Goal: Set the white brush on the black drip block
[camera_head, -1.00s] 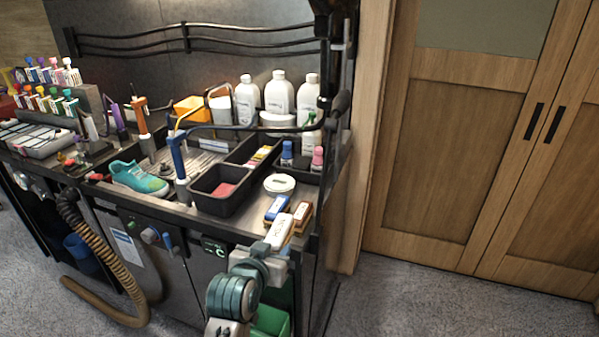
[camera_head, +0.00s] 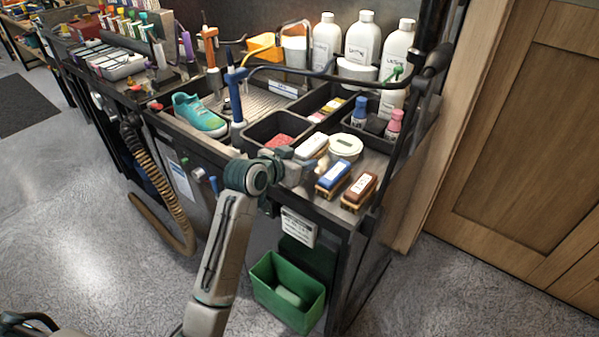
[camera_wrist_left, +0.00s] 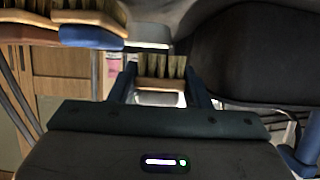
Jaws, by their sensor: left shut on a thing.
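The white brush (camera_head: 312,146) is in my left gripper (camera_head: 297,158), at the front of the bench between the black bin (camera_head: 250,138) and the round white tub. In the left wrist view, the gripper (camera_wrist_left: 160,92) is shut on the brush's pale body (camera_wrist_left: 160,99), with bristles showing beyond it. I cannot tell whether the brush touches anything below. A small dark block (camera_head: 375,126) sits between the blue and pink bottles; I cannot tell whether it is the black drip block. My right gripper is not in view.
A blue brush (camera_head: 333,178) and a brown brush (camera_head: 360,190) lie at the front right corner beside the white tub (camera_head: 345,147). A teal sneaker (camera_head: 198,114) stands further left. A dark rail crosses above the bench. A green bin (camera_head: 287,292) is below.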

